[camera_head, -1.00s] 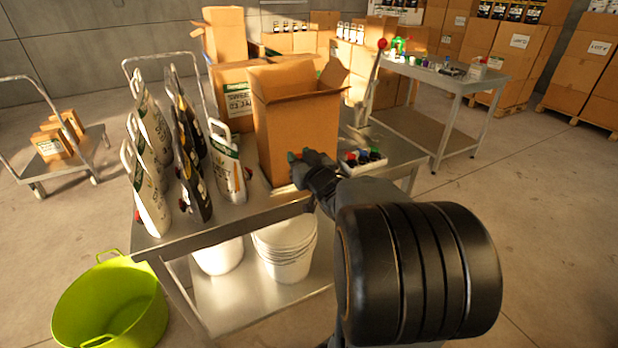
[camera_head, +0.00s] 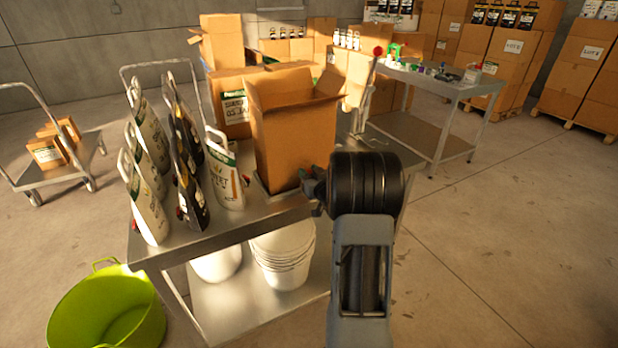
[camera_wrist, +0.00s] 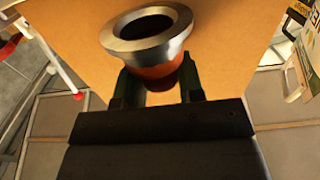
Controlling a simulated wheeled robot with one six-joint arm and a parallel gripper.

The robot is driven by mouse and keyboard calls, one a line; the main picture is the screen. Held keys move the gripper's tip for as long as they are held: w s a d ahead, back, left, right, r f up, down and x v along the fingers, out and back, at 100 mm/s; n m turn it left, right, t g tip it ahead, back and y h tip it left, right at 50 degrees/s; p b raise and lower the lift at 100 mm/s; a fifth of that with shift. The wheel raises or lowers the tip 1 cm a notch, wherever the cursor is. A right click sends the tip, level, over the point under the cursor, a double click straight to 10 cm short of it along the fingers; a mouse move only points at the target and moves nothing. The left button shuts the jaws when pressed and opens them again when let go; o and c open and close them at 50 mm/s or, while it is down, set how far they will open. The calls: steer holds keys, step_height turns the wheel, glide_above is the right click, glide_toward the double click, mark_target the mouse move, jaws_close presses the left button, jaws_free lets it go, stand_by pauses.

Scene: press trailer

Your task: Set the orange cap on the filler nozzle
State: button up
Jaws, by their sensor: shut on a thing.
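My gripper (camera_wrist: 157,80) is shut on an orange, rounded piece, which looks like the orange cap (camera_wrist: 156,74), between its two dark green fingers in the wrist view. A shiny steel ring (camera_wrist: 147,32) with a dark round opening sits directly above the orange piece. I cannot tell whether the ring is part of the cap or belongs to the filler nozzle. In the head view my gripper (camera_head: 310,184) is beside the lower right of the open cardboard box, and my wrist hides what it holds. I cannot pick out the nozzle for certain.
The open cardboard box (camera_head: 290,130) stands on the steel table (camera_head: 240,222), close behind my gripper. White and black pouches (camera_head: 146,165) stand to its left. A green tub (camera_head: 105,315) is on the floor. A second table (camera_head: 450,88) stands at the back right.

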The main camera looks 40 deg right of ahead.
steer(key=shift+f, duration=0.8)
steer(key=shift+f+b, duration=0.4)
steer(key=shift+b, duration=0.05)
steer(key=o, duration=1)
steer(key=shift+c, duration=0.2)
steer(key=shift+r, duration=0.1)
